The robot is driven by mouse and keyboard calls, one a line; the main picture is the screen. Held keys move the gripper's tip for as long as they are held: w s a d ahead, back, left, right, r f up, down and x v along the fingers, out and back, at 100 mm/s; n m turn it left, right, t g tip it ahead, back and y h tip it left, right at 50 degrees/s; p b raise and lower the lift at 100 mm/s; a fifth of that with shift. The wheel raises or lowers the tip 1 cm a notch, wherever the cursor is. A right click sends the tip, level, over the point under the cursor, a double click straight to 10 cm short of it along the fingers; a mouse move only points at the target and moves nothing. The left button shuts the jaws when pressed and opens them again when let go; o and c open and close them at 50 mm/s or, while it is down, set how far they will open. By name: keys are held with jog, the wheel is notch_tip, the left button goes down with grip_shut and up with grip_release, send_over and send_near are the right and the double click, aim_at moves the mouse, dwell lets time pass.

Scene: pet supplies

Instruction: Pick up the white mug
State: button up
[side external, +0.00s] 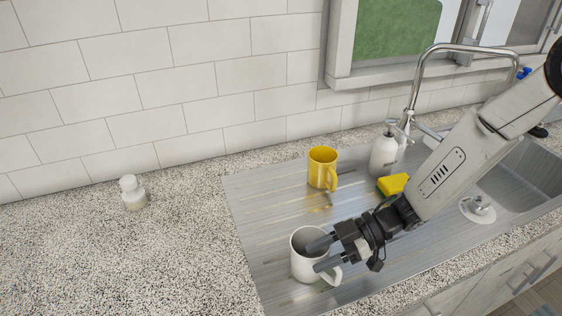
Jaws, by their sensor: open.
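The white mug (303,268) stands upright on the metal drainboard, near its front left part, with its handle toward the lower right. My gripper (315,256) comes in from the right and is open. Its two dark fingers point left. The upper finger reaches over or in front of the mug's rim, and the lower one lies in front of the mug's side near the handle. I cannot tell whether either finger touches the mug.
A yellow mug (322,168) stands behind on the drainboard (262,199). A yellow sponge (392,184) and a white soap bottle (384,155) are near the faucet (416,84). A small white bottle (132,193) stands on the left counter, which is otherwise clear.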

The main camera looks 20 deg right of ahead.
grip_shut()
jog(key=shift+f, duration=0.1)
dwell(1.2)
